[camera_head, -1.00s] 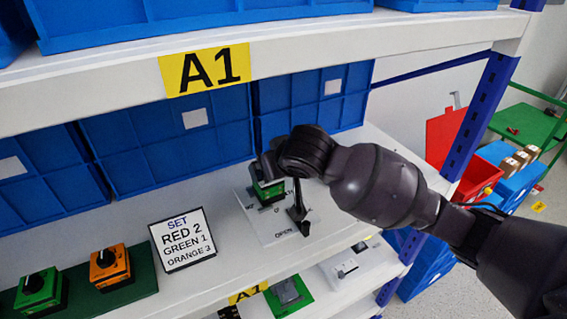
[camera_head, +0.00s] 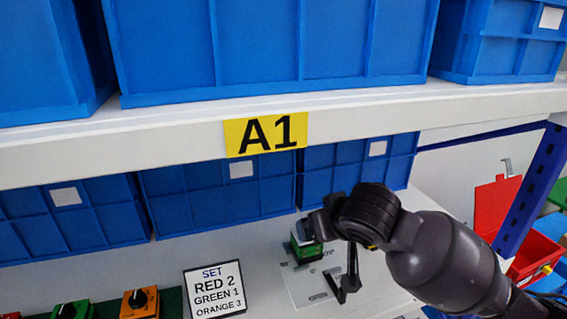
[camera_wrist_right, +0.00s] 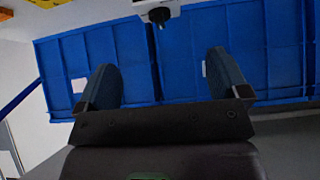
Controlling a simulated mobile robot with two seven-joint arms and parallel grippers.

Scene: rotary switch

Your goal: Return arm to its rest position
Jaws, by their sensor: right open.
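My right arm (camera_head: 450,265) comes in from the lower right in the head view. Its gripper (camera_head: 328,258) hangs over a white plate (camera_head: 298,286) on the lower shelf, just right of a green switch block (camera_head: 306,251), partly covering it. I cannot tell whether it touches the block. In the wrist view the right gripper (camera_wrist_right: 165,88) is open, its two fingers wide apart with nothing between them. A pale part with a black knob (camera_wrist_right: 160,16) shows at the top edge of that view. My left gripper is not in view.
A sign (camera_head: 215,289) reading RED 2, GREEN 1, ORANGE 3 stands left of the plate. An orange switch (camera_head: 140,301) and a green one (camera_head: 72,309) are at the lower left. Blue crates (camera_head: 220,196) line the back. The upper shelf edge (camera_head: 370,113) runs above the arm.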

